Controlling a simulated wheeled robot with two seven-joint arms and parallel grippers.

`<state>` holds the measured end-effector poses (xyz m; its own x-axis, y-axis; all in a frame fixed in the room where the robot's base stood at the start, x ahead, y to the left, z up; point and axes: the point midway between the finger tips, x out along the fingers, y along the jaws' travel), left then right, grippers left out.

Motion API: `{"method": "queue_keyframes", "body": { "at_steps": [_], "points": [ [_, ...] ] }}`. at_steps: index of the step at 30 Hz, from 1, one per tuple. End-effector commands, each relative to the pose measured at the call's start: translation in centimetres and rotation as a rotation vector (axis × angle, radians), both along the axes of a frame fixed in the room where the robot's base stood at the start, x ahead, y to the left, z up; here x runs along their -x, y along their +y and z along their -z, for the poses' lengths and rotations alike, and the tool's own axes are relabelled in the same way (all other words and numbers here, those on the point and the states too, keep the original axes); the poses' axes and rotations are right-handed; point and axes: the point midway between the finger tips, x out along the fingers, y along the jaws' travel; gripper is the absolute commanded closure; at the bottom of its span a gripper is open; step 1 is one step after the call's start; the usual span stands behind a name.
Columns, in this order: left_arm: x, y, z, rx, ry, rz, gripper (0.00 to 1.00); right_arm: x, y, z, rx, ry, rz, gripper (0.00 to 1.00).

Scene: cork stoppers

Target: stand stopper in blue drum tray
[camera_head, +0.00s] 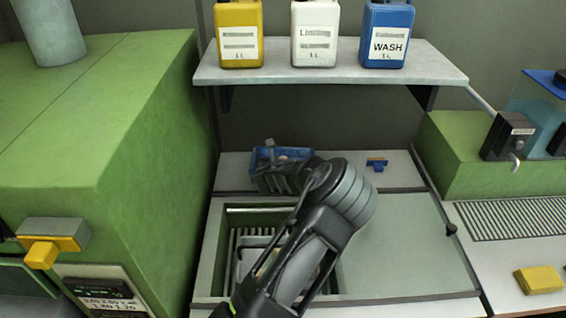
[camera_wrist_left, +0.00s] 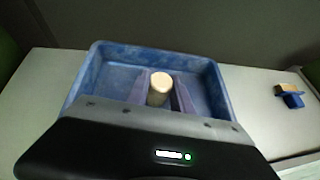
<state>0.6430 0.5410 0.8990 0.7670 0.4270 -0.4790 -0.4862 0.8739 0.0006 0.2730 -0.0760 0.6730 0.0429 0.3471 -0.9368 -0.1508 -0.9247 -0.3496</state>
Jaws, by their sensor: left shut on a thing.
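My left gripper (camera_wrist_left: 160,95) is shut on a pale cork stopper (camera_wrist_left: 161,84), which stands roughly upright between its fingers. In the wrist view the stopper is over or inside the blue tray (camera_wrist_left: 208,78); I cannot tell whether it touches the tray floor. In the head view the blue tray (camera_head: 262,153) shows at the back of the bench, mostly hidden behind my left gripper (camera_head: 283,168). My right gripper is not in view.
A small blue thing with a tan top (camera_head: 377,165) lies right of the tray, also in the wrist view (camera_wrist_left: 289,93). A shelf (camera_head: 330,72) with bottles overhangs the back. An open basin (camera_head: 232,225) lies in front. A green cabinet (camera_head: 150,130) stands left.

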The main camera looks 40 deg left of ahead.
Motion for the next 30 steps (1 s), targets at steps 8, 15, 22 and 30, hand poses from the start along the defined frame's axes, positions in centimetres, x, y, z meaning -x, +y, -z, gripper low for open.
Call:
{"method": "queue_keyframes", "body": {
  "at_steps": [8, 15, 22, 30],
  "points": [
    [0.0, 0.0, 0.2, 0.000, 0.000, 0.000, 0.55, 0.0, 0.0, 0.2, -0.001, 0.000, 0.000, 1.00],
    [0.0, 0.0, 0.2, 0.000, 0.000, 0.000, 0.52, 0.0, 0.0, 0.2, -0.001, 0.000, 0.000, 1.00],
    [0.3, -0.2, -0.5, 0.000, 0.001, 0.000, 0.52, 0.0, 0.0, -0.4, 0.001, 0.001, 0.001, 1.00],
    [3.8, -2.3, -2.9, 0.001, 0.002, 0.000, 0.52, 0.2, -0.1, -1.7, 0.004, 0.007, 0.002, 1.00]
  ]
}}
